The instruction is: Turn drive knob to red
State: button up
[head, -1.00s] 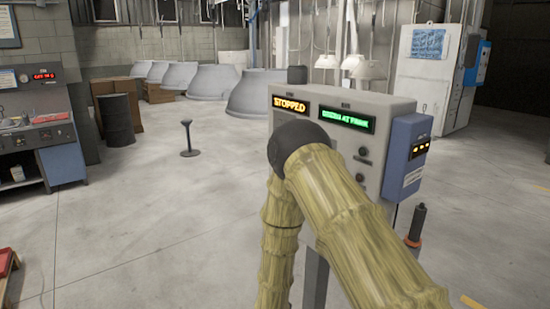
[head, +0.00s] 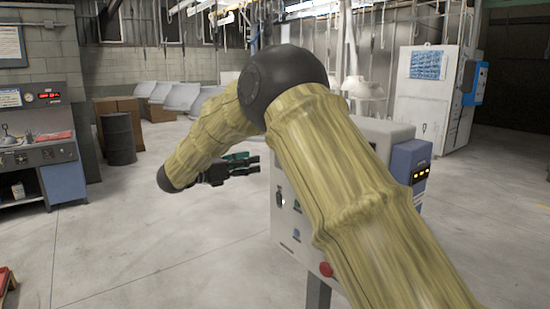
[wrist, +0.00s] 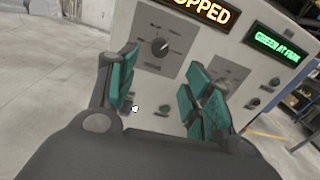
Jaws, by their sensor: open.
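The grey control box (head: 290,235) stands on a post, partly hidden by my arm in the head view. In the wrist view a black rotary knob (wrist: 160,47) sits on a plate under the orange display (wrist: 205,10), which reads "...OPPED". The knob's markings are too small to read, so I cannot tell if it is the drive knob. My gripper (head: 250,164) is open and empty, with green finger pads, at the box's left and apart from it. In the wrist view the knob shows beyond the gap between the fingers (wrist: 165,88).
A green display (wrist: 277,44) and several small buttons are on the box face. A red button (head: 326,270) is low on the box. A blue unit (head: 408,163) is on its right side. A workbench (head: 45,150) and dark drum (head: 118,139) stand left. The floor between is clear.

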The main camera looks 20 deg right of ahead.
jog(key=p+x, duration=0.4)
jog(key=x, duration=0.6)
jog(key=shift+d, duration=0.25)
jog(key=shift+f, duration=0.1)
jog(key=c, duration=1.1)
